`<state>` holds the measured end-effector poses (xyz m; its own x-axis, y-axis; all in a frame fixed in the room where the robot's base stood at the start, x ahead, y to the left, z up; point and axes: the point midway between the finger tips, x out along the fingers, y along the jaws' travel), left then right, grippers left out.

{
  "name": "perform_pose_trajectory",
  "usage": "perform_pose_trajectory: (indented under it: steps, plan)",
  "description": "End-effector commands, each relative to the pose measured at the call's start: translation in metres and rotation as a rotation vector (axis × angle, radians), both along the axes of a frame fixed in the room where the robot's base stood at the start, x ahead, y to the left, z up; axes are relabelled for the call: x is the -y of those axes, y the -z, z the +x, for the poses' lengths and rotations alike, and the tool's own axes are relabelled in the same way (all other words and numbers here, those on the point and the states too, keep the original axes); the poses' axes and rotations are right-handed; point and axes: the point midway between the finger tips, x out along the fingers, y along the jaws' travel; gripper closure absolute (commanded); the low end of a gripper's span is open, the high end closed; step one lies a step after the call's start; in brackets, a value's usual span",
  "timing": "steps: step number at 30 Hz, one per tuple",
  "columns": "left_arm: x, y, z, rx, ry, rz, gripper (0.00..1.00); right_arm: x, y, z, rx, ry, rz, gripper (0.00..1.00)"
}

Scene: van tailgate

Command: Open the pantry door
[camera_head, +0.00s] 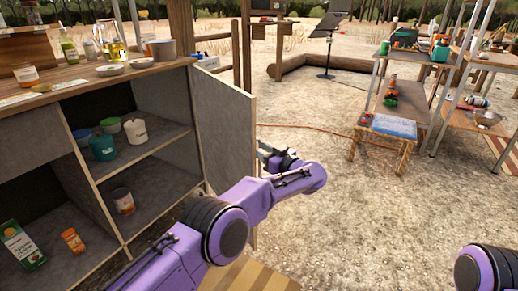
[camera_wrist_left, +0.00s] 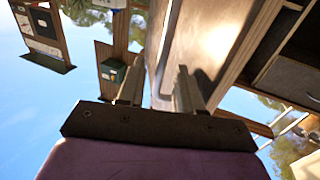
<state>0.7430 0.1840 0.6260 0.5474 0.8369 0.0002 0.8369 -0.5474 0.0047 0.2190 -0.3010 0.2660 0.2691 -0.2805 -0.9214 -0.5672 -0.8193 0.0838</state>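The pantry door (camera_head: 227,130) is a grey panel with a pale wooden edge, standing swung out from the right side of the cabinet (camera_head: 128,258). The cabinet's shelves are exposed. My left gripper (camera_head: 272,157) is on the outer side of the door, near its free edge, partly hidden by my own arm. In the left wrist view the door (camera_wrist_left: 210,45) rises past the fingers, its edge running between them. The two fingers (camera_wrist_left: 157,92) stand apart, with a gap beside the panel. My right gripper is out of view.
The cabinet holds a teal pot (camera_head: 102,147), a can (camera_head: 123,201) and a juice carton (camera_head: 20,245). Bottles and bowls stand on the counter above. Sandy ground right of the door is open, up to a small bench (camera_head: 385,133) and metal shelving.

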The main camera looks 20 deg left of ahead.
Motion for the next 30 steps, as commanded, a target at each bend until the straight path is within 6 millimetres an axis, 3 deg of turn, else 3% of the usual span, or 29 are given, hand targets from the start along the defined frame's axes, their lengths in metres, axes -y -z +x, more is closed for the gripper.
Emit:
perform_pose_trajectory:
  steps: [9, 15, 22, 26, 29, 30]
  plan:
    - [0.062, -0.004, -0.039, 0.000, 0.005, 0.004, 0.65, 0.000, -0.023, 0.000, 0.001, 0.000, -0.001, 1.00]
    - [0.079, -0.001, -0.052, 0.000, -0.002, 0.002, 0.65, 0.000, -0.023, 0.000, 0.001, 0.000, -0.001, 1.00]
    - [0.080, -0.001, -0.053, 0.001, -0.002, 0.003, 0.65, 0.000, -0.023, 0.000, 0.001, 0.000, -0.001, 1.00]
    - [0.081, 0.001, -0.052, 0.029, 0.014, -0.008, 1.00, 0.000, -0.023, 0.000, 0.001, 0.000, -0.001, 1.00]
    - [0.086, 0.012, -0.048, 0.118, 0.087, -0.037, 1.00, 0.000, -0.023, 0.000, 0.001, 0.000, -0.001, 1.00]
    - [0.088, 0.024, -0.047, 0.154, 0.143, -0.048, 1.00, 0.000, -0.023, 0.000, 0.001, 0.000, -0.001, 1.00]
